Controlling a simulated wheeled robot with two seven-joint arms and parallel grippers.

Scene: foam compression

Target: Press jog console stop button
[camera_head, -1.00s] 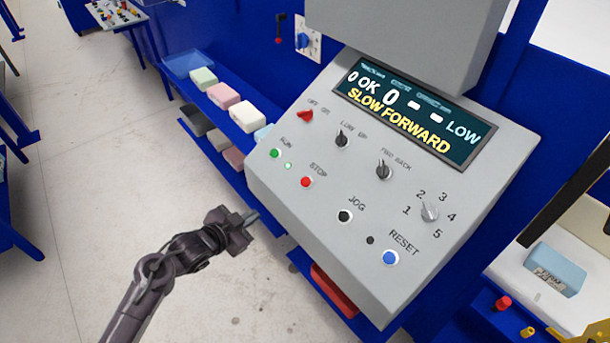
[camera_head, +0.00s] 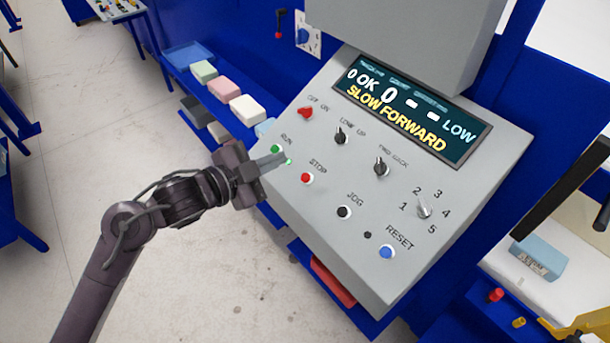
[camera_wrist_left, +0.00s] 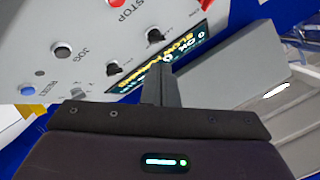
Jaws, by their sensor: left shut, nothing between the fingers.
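The grey jog console (camera_head: 330,225) has a sloped panel with a display (camera_head: 413,108) reading "SLOW FORWARD". The red STOP button (camera_head: 307,178) sits left of centre on the panel; it also shows at the top of the left wrist view (camera_wrist_left: 116,3). My left gripper (camera_head: 283,156) is shut and empty. Its tips are near the RUN button and lamp, up and left of STOP; whether they touch the panel I cannot tell. My right gripper is not in view.
The panel also has a red OFF/ON switch (camera_head: 305,113), black knobs, a black JOG button (camera_head: 344,212) and a blue RESET button (camera_head: 386,252). A blue shelf with foam blocks (camera_head: 224,89) stands behind left. A blue block (camera_head: 540,259) lies at right. Floor at lower left is clear.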

